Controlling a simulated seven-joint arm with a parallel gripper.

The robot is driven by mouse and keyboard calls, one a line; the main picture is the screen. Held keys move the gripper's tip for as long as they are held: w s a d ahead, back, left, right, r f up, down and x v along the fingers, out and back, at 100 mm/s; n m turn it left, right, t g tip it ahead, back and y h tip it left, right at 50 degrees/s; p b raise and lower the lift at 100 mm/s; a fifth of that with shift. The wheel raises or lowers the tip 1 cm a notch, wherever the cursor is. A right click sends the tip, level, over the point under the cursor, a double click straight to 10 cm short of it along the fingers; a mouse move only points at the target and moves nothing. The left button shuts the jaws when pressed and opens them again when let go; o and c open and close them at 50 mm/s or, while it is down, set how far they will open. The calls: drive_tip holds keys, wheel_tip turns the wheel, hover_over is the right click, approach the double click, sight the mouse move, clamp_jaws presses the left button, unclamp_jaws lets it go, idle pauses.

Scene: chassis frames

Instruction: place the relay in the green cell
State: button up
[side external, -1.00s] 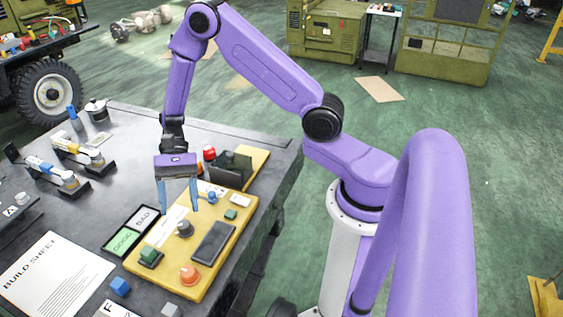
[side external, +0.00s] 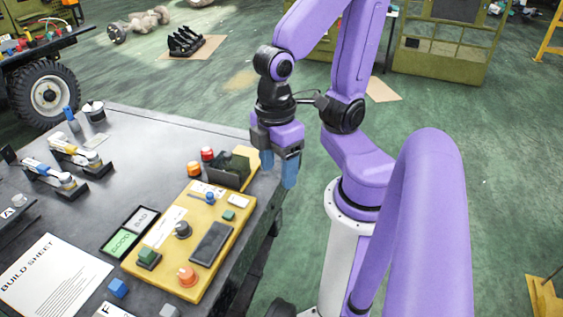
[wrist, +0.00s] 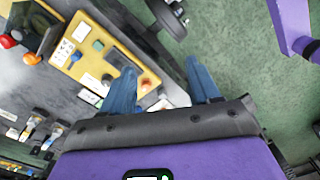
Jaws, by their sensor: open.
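The green cell (side external: 121,242), marked GOOD, is the left half of a flat black two-cell tray on the grey table, left of the yellow board (side external: 209,262). I see nothing standing in it. No part is labelled relay. A green-topped block on a dark base (side external: 148,258) sits at the board's left corner, and a smaller green block (side external: 229,215) lies farther back on the board. The smaller one also shows in the wrist view (wrist: 98,45). My gripper (side external: 279,177) is open and empty, fingers pointing down, at the table's right edge, right of the board.
A dark upright holder (side external: 232,172) stands by the board's back end, near red (side external: 207,153) and orange (side external: 194,169) buttons. The board carries a dark knob (side external: 183,230), a dark pad (side external: 211,243) and an orange dome (side external: 187,276). The build sheet (side external: 52,277) lies at front left.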

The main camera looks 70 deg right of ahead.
drive_tip(key=shift+s+d+r+n+t, duration=0.15)
drive_tip(key=shift+s+d+n+t, duration=0.15)
drive_tip(key=shift+n, duration=0.2)
drive_tip(key=m, duration=3.1)
hover_over(145, 251)
wheel_tip(145, 251, down, 10)
drive_tip(key=f, duration=1.1)
drive_tip(key=shift+s+a+f, duration=0.2)
drive_tip(key=shift+s+f, duration=0.05)
drive_tip(key=shift+f, duration=0.05)
drive_tip(key=shift+w+d+f, duration=0.1)
drive_tip(key=shift+w+f, duration=0.05)
drive_tip(key=shift+f, duration=1.2)
drive_tip(key=shift+w+d+f, duration=0.1)
drive_tip(key=shift+f, duration=1.2)
clamp_jaws()
